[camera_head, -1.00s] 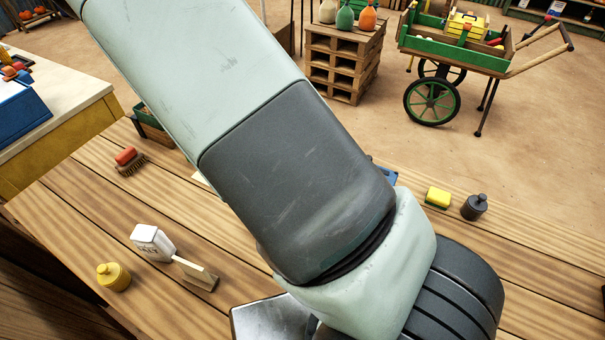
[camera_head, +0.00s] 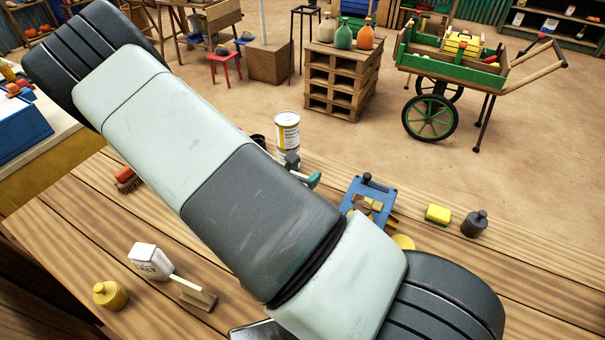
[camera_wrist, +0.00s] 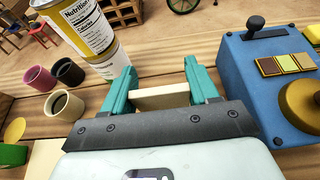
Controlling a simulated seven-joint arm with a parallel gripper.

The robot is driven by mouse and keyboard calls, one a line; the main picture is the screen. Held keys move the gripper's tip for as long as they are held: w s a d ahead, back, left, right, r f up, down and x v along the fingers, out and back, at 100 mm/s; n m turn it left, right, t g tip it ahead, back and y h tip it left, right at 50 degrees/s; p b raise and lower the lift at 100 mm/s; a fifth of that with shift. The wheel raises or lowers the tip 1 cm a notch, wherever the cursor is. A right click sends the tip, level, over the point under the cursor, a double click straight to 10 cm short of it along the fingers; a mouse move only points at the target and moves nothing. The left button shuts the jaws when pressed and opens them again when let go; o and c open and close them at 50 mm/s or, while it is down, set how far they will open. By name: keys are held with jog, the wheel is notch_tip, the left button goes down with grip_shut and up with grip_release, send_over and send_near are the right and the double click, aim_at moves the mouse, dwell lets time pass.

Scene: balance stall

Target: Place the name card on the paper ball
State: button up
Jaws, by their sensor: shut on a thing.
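My gripper (camera_wrist: 160,85) is shut on a pale cream piece (camera_wrist: 165,98), which looks like the name card; only a short strip of it shows between the teal fingers. In the head view my gripper (camera_head: 303,172) shows only partly, beyond my arm, near the tall can. The paper ball is not visible in either view; my arm hides much of the table.
A white and yellow can (camera_head: 287,132) stands just ahead of my gripper, with several cups (camera_wrist: 68,72) left of it. A blue scale (camera_wrist: 240,75) is to the right.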

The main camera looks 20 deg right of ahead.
jog(key=shift+f, duration=0.15)
jog(key=o, duration=1.3)
jog(key=shift+o, duration=0.2)
